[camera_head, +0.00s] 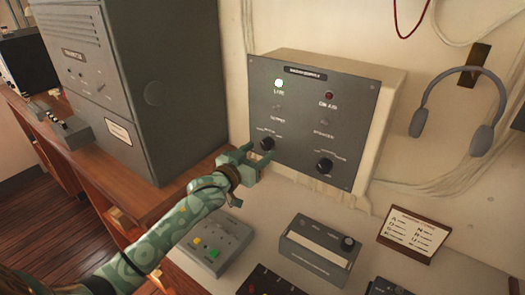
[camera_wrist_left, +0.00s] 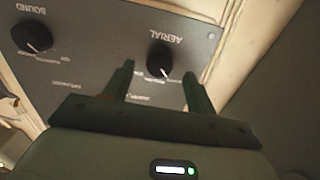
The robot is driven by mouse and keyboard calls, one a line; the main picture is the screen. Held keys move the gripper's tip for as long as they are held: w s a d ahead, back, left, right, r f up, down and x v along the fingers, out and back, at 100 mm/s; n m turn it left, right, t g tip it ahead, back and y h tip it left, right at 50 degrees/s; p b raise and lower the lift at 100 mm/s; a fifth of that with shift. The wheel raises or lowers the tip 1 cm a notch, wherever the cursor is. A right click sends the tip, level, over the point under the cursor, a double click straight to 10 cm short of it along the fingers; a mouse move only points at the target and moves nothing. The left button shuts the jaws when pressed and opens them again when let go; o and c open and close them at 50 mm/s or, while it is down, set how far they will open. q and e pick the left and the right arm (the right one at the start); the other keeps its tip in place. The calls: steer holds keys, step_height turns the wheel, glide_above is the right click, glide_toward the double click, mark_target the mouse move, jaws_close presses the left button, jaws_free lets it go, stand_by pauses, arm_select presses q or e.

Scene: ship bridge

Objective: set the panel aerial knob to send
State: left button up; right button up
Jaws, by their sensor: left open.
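The grey panel (camera_head: 310,120) is mounted on the wall. Its aerial knob (camera_head: 267,143) is black and round, at the lower left of the panel. In the left wrist view the aerial knob (camera_wrist_left: 160,57) appears upside down under the word AERIAL, with a pale pointer mark toward the lower right; the position labels are too small to read. My left gripper (camera_head: 256,156) is open at the knob. In its wrist view the fingertips (camera_wrist_left: 158,73) lie on either side of the knob's lower edge; contact cannot be told. My right gripper is not in view.
A second knob, marked SOUND (camera_wrist_left: 30,38), sits beside the aerial one. A large grey cabinet (camera_head: 145,90) stands left of my gripper. Below are a device with coloured buttons (camera_head: 215,245) and a grey box (camera_head: 318,250). Headphones (camera_head: 465,105) hang at right.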

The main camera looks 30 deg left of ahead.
mark_target(267, 144)
arm_select(q)
steer(key=shift+w+d, duration=0.2)
steer(key=shift+w, duration=1.15)
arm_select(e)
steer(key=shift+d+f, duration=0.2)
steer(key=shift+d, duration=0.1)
arm_select(q)
steer(key=c, duration=1)
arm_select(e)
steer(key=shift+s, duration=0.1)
